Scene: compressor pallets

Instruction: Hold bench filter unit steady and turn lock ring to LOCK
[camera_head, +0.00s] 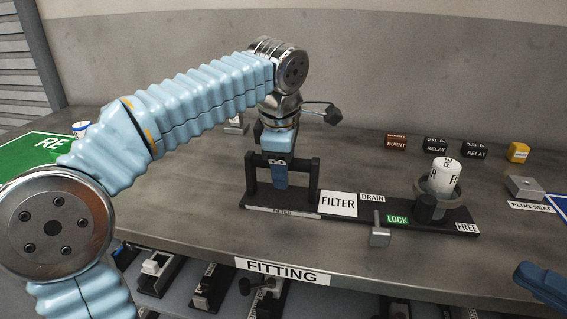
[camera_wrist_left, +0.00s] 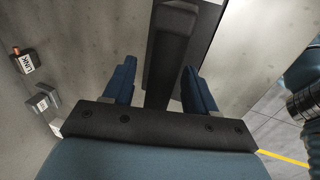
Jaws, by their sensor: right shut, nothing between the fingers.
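The bench filter unit (camera_head: 285,211) has a long black base on the grey bench, with a black handle frame at its left end. My left gripper (camera_head: 280,178) comes down over the handle. In the left wrist view its blue fingers (camera_wrist_left: 160,90) stand apart on either side of the black handle bar (camera_wrist_left: 168,60), with a gap visible at the left finger. At the right end, a white canister (camera_head: 444,174) stands in the dark lock ring (camera_head: 461,213). A dark block (camera_head: 429,208) at the ring's front lies between the LOCK (camera_head: 398,220) and FREE (camera_head: 467,227) labels. My right gripper (camera_head: 543,284) is shut and empty at lower right, apart from the ring.
A small metal drain part (camera_head: 380,235) stands in front of the base. Relay boxes (camera_head: 436,145), a yellow box (camera_head: 518,152) and a plug seat (camera_head: 524,188) lie at the right. Parts sit on a shelf below the FITTING edge (camera_head: 283,272). The bench front is mostly clear.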

